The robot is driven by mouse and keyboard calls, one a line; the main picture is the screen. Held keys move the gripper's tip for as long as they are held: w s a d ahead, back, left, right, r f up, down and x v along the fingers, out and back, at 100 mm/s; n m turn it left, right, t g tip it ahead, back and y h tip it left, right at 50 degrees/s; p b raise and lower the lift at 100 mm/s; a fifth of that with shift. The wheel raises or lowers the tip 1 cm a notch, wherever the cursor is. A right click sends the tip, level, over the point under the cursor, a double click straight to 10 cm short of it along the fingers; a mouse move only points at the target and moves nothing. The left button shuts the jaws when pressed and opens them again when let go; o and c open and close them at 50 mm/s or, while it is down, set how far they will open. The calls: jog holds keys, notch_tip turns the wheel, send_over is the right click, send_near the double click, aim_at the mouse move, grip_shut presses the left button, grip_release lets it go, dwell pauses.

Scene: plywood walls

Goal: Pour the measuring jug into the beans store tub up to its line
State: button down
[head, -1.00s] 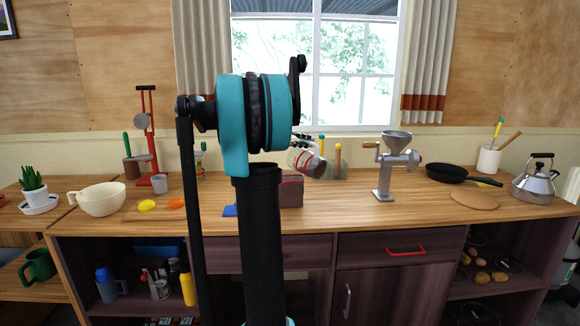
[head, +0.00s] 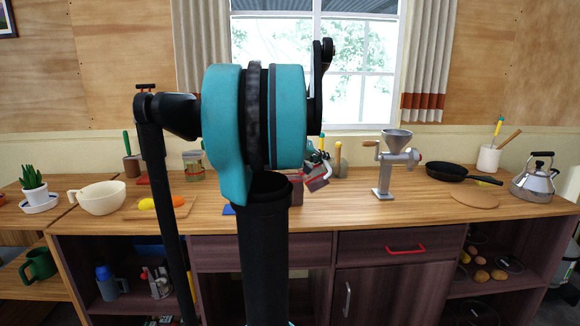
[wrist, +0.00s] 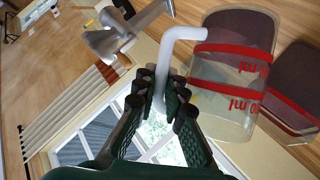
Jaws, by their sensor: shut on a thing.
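My gripper (wrist: 165,100) is shut on the pale handle of the measuring jug (wrist: 225,75). The jug is clear, with red bands and "ml" marks and dark brown contents. In the head view the jug (head: 317,183) is held tilted above the counter, close to the right of my arm. The beans store tub (wrist: 275,98) is clear, with a red line and dark contents that seem to come up near that line; I cannot tell exactly. It stands beside the jug, and in the head view the tub (head: 297,190) is mostly hidden behind my arm. No falling stream shows.
A grinder (head: 384,180) stands on the counter to the right, with a black pan (head: 447,173) and kettle (head: 537,180) beyond. A cream bowl (head: 101,199) and a board (head: 150,214) are on the left. The counter front between tub and grinder is clear.

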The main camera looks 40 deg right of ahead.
jog(key=shift+s+d+f+m+t+y+p, duration=0.65)
jog(key=shift+s+f+m+t+p, duration=0.8)
jog(key=shift+s+f+m+t, duration=2.65)
jog(key=r+n+g, duration=0.1)
jog(key=r+g, duration=0.1)
jog(key=w+r+n+g, duration=0.1)
jog(key=r+n+g, duration=0.1)
jog(key=shift+w+d+r+h, duration=0.1)
jog(key=shift+r+h, duration=0.05)
jog(key=shift+h, duration=0.1)
